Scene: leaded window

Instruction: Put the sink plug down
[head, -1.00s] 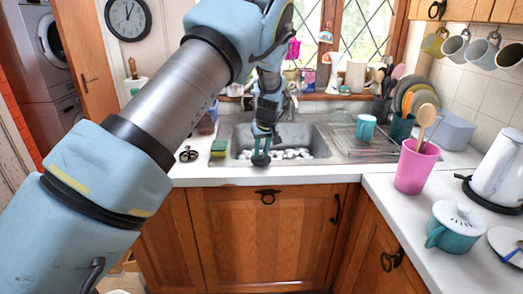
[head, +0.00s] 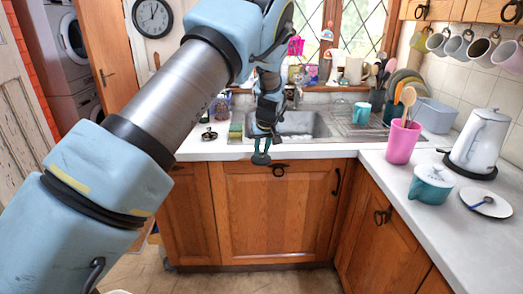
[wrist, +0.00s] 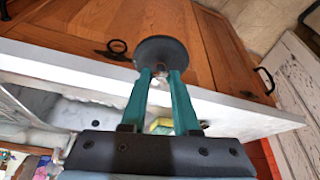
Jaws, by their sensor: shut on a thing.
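My gripper (head: 261,149) points down at the front edge of the counter by the sink. Its teal fingers (wrist: 161,85) are shut on the sink plug, a dark round disc (wrist: 161,52) in the wrist view. In the head view the plug (head: 261,159) shows small and dark below the fingertips, against the counter's front edge and the top of the wooden cabinet. In the wrist view it overlaps the counter edge and cabinet door. I see no contact between the plug and the counter.
The steel sink (head: 300,125) lies behind my gripper. A green and yellow sponge (head: 235,131) and a dark round item (head: 209,134) sit left of it. A pink cup (head: 403,142), teal pot (head: 431,184) and kettle (head: 480,140) stand on the right counter (head: 395,185).

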